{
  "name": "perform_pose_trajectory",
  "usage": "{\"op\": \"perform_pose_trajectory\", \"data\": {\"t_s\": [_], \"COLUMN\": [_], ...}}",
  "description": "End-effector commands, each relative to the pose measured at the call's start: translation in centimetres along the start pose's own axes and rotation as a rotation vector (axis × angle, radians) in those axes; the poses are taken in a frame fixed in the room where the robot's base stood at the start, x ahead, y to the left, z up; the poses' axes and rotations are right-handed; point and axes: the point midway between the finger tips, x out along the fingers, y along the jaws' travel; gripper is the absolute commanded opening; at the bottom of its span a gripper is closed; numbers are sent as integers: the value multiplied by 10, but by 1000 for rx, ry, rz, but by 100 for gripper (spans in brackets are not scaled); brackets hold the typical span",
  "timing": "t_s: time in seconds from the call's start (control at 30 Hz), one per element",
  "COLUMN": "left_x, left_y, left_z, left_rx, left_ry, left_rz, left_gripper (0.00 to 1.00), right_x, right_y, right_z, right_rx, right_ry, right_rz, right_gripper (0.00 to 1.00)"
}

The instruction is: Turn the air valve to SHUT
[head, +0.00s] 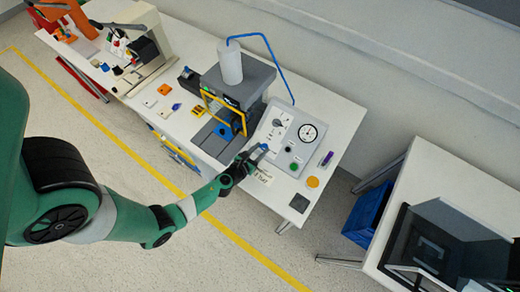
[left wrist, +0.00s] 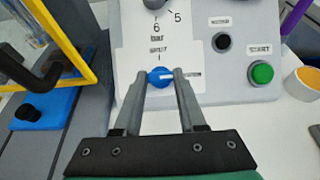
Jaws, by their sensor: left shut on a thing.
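The air valve is a small blue knob (left wrist: 158,77) with a white pointer mark, low on the light grey control panel (left wrist: 212,88). In the left wrist view the mark points right, toward a label partly hidden by a finger. Another small label, hard to read, sits just above the knob, with a short line under it. My left gripper (head: 254,156) reaches the panel's near left edge; in the left wrist view its two fingers are shut on the knob's sides. The knob's blue (head: 263,147) also shows in the head view. My right gripper is not in view.
A numbered grey dial (left wrist: 155,3) sits above the knob. A black button (left wrist: 222,42) and a green button (left wrist: 262,73) are to its right. A yellow-framed press (head: 240,85) stands close on the left. An orange disc (head: 312,182) lies right of the panel.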

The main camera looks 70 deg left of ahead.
Motion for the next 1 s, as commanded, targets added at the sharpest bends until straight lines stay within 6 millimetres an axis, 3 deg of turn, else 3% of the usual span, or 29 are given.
{"op": "perform_pose_trajectory", "data": {"t_s": [0.53,1.0], "left_x": [0,1], "left_y": [-2,-6], "left_z": [0,2], "left_rx": [-61,-389], "left_ry": [0,-1], "left_rz": [30,199], "left_gripper": [0,0], "right_x": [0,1], "right_y": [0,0], "right_z": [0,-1], "right_rx": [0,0], "right_ry": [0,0], "right_rz": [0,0], "right_gripper": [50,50]}}
